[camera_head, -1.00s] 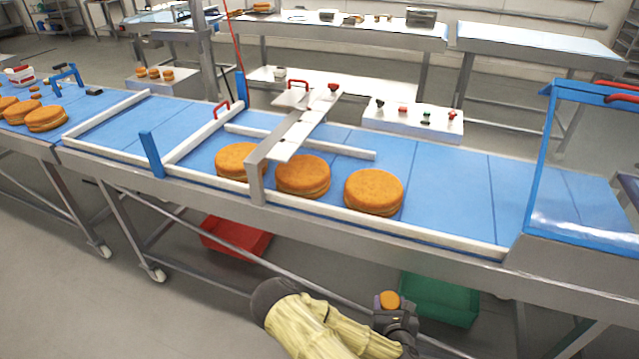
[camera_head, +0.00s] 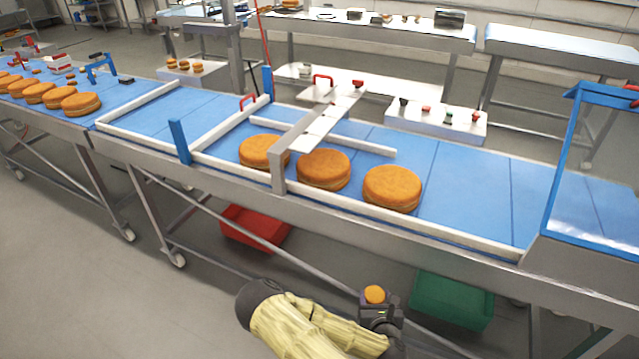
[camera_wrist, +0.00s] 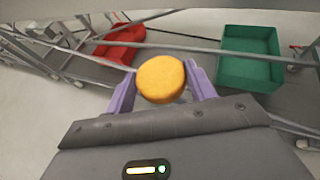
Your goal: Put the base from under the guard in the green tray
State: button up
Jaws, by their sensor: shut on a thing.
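My gripper (camera_head: 376,301) is low in front of the line, its two purple fingers (camera_wrist: 160,85) shut on an orange-brown round base (camera_wrist: 161,79). The base also shows in the head view (camera_head: 375,294), held clear of everything. The green tray (camera_head: 452,299) is on the floor under the line, to the right of my gripper. In the wrist view the green tray (camera_wrist: 250,80) is ahead and to the right, and its visible inside looks empty. The clear guard with a blue frame (camera_head: 600,170) stands at the right end of the line; I see no round beneath it.
A red tray (camera_head: 255,229) is on the floor to the left under the line. Three large rounds (camera_head: 393,188) sit on the blue belt (camera_head: 465,190) near a metal gantry (camera_head: 310,140). The line's steel edge (camera_head: 400,238) and leg bars (camera_head: 225,220) are close to my arm.

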jog(key=shift+a, duration=0.4)
jog(key=shift+r, duration=0.1)
